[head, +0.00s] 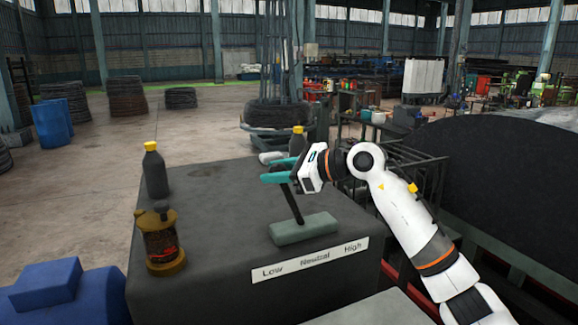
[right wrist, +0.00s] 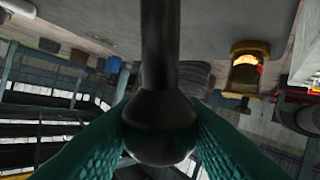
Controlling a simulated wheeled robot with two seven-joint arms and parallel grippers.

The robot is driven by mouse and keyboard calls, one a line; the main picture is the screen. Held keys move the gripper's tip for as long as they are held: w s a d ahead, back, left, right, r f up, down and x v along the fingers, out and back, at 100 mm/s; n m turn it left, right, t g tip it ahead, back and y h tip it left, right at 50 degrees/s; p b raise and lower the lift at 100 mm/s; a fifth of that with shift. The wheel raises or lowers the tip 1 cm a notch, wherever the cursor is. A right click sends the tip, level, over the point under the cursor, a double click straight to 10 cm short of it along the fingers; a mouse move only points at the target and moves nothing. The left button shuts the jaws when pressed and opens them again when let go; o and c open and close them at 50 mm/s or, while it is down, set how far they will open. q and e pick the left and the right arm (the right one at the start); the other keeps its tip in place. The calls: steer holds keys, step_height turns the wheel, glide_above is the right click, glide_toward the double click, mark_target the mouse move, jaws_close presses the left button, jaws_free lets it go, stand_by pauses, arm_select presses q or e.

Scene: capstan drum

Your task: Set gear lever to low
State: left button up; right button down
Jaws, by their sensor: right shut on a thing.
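The gear lever (head: 292,204) is a dark rod rising from a grey-green base block (head: 303,229) on top of a dark grey housing. Its upper end leans left, toward the Low side of the label. A white label plate (head: 310,260) on the housing's front edge reads Low, Neutral, High from left to right. My right gripper (head: 272,168) is at the lever's top, its teal fingers pointing left. In the right wrist view, the fingers (right wrist: 160,130) are shut on the lever's round black knob (right wrist: 160,142). The knob is mostly hidden in the head view. My left gripper is out of view.
On the housing (head: 205,215) stand a dark yellow-capped bottle (head: 154,172), a brass-coloured lantern-like fitting (head: 160,240) and another yellow-capped bottle (head: 298,142) behind my gripper. A large dark drum (head: 490,185) is at the right. Blue machinery (head: 70,295) is at lower left.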

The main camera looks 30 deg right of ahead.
steer(key=shift+a+f, duration=0.25)
steer(key=shift+a, duration=0.2)
steer(key=shift+a+f, duration=0.2)
steer(key=shift+a, duration=0.25)
steer(key=shift+f+b, duration=0.1)
steer(key=shift+b, duration=0.2)
steer(key=c, duration=1.1)
jaws_free()
steer(key=shift+a, duration=0.1)
steer(key=shift+o, duration=0.8)
steer(key=shift+a, duration=0.1)
